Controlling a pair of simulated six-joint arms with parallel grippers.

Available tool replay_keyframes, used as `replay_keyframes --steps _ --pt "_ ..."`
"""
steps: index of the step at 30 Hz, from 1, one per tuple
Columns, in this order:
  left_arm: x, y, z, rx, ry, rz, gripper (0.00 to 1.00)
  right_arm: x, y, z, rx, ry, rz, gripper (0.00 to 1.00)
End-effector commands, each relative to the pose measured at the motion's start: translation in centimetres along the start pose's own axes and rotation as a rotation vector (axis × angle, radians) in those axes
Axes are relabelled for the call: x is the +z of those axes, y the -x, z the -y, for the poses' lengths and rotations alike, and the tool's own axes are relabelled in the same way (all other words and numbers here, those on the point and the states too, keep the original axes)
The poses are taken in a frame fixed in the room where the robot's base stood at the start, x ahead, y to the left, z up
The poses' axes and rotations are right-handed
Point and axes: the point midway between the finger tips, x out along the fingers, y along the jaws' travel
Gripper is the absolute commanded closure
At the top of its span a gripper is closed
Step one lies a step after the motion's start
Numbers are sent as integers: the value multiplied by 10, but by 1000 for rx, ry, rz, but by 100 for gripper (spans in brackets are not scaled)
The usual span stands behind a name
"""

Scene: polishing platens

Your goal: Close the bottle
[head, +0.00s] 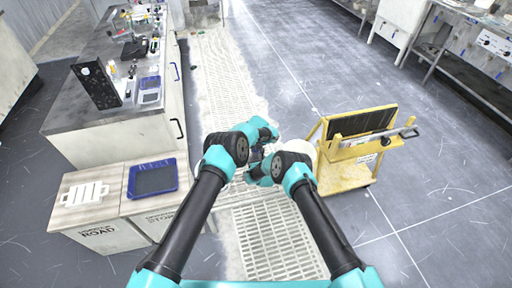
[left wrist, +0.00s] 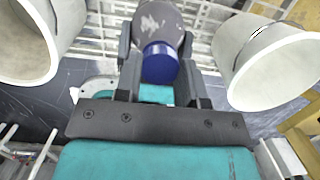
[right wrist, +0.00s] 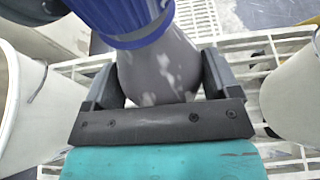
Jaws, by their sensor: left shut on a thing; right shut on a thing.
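The bottle is grey with pale patches and shows in the right wrist view (right wrist: 160,75) and in the left wrist view (left wrist: 158,20). Its blue cap (left wrist: 161,64) is at one end, and a ribbed blue collar shows in the right wrist view (right wrist: 145,37). My left gripper (left wrist: 160,75) is shut around the blue cap. My right gripper (right wrist: 160,80) is shut around the grey body. In the head view both grippers meet close together, the right one near the middle (head: 258,172), and the bottle is mostly hidden there. I cannot tell whether the cap is fully seated.
White tub-like shapes flank the grippers in both wrist views, left (left wrist: 30,40) and right (left wrist: 265,62). A yellow cart (head: 345,172) stands to the right, and a cabinet with a blue tray (head: 152,178) to the left. Pale floor grating (head: 265,240) lies below.

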Motion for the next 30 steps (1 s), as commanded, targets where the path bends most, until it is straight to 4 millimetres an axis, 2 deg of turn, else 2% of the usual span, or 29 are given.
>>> replay_keyframes --steps 2,3,10,20,30 --pt "0 -2 0 0 0 0 85 0 0 0 0 0 0 61" --pt "0 -1 0 0 0 0 61 0 0 0 0 0 0 84" --pt "0 -1 0 0 0 0 39 0 0 0 0 0 0 85" --pt "1 4 0 0 0 1 38 0 0 0 0 0 0 85" --pt "6 39 0 0 0 1 38 0 0 0 0 0 0 85"
